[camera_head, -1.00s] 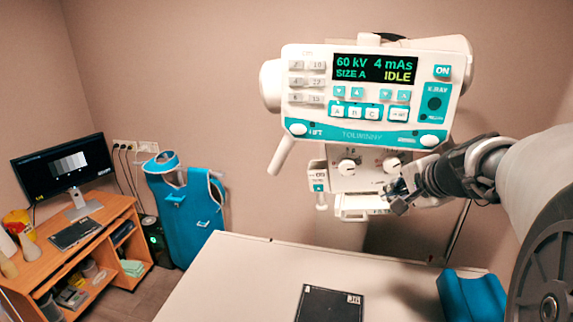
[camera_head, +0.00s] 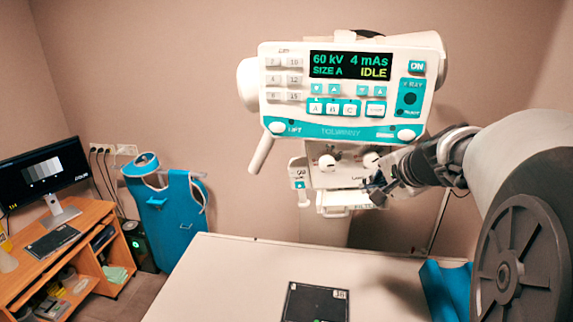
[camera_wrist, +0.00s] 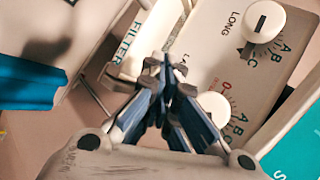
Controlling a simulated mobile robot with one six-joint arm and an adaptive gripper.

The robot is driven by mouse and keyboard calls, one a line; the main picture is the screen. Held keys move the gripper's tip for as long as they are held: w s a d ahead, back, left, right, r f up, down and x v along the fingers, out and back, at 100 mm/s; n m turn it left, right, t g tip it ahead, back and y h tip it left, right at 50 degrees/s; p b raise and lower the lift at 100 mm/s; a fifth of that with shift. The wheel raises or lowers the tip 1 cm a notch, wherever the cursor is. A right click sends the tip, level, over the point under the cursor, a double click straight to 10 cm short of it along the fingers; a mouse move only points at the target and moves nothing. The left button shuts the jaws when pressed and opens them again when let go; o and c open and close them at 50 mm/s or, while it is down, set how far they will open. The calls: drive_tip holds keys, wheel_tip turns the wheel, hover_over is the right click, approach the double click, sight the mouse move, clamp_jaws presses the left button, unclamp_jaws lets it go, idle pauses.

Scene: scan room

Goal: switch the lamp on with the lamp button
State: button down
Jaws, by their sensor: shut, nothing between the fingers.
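The collimator panel (camera_head: 345,177) hangs under the X-ray console, with two white round knobs. The left-hand knob (camera_head: 327,163) is clear of my arm in the head view. In the wrist view a knob marked LONG (camera_wrist: 262,22) is at top right, and another knob (camera_wrist: 213,106) is partly covered by my fingers. A label starting "LA" (camera_wrist: 180,69) shows beside my fingertips, its rest hidden. I cannot make out the lamp button; my fingers may cover it. My gripper (camera_head: 371,192) is shut and empty at the panel's lower right; its fingertips (camera_wrist: 168,64) overlap the panel edge. Contact cannot be told.
The console (camera_head: 345,93) reads 60 kV, 4 mAs, IDLE. A white slot marked FILTER (camera_wrist: 124,48) juts out beside my fingers. Below are a white table (camera_head: 220,270) with a dark plate (camera_head: 316,302) and a blue block (camera_head: 446,290). A desk with a monitor stands left.

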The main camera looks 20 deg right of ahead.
idle(0.6)
drive_tip(key=shift+s+a+b, duration=0.35)
drive_tip(key=shift+s+a, duration=0.05)
drive_tip(key=shift+s, duration=0.2)
drive_tip(key=s+a, duration=0.1)
drive_tip(key=s+b, duration=0.1)
drive_tip(key=s, duration=0.1)
drive_tip(key=s+a, duration=0.1)
drive_tip(key=shift+s+a+b, duration=0.15)
drive_tip(key=shift+a+b, duration=0.15)
drive_tip(key=shift+b, duration=0.05)
drive_tip(key=shift+r, duration=0.1)
idle(0.4)
